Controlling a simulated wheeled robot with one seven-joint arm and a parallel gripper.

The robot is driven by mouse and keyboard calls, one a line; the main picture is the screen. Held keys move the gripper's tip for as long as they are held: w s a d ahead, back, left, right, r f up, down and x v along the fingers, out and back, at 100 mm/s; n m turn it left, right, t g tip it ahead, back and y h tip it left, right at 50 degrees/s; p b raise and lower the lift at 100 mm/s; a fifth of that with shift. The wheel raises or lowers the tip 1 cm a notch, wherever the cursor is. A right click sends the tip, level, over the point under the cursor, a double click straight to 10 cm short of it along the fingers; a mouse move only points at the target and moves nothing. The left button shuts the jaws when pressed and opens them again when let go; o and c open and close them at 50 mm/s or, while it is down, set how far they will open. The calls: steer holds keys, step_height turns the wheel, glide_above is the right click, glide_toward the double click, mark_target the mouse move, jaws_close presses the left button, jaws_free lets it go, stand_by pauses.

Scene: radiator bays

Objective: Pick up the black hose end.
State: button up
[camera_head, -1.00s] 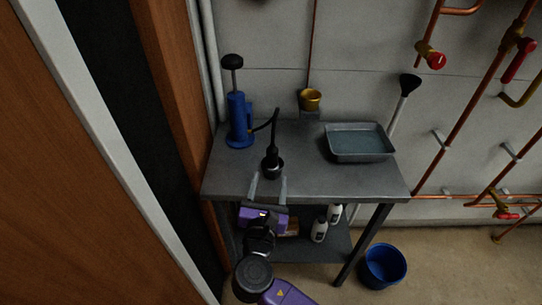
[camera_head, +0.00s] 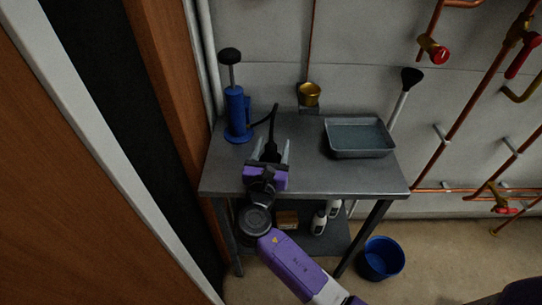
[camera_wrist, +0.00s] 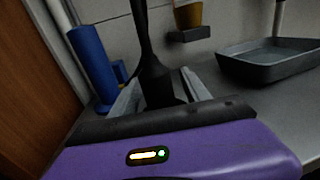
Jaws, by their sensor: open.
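The black hose end (camera_head: 271,150) stands upright on the grey table, its hose running up and left toward the blue hand pump (camera_head: 237,115). My gripper (camera_head: 270,150) is open, with one finger on each side of the hose end. In the wrist view the hose end (camera_wrist: 156,80) rises between the two pale fingers of my gripper (camera_wrist: 158,95), and its lower part is hidden behind the gripper body. I cannot tell whether either finger touches it. The blue pump (camera_wrist: 92,58) shows at the left in the wrist view.
A grey tray (camera_head: 360,153) lies on the table's right side, with a brass cup (camera_head: 309,95) on a wall bracket behind. White bottles (camera_head: 319,222) stand on the lower shelf. A blue bucket (camera_head: 381,260) is on the floor. A brown door frame is close at left.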

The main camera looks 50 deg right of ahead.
jaws_close()
stand_by(0.4)
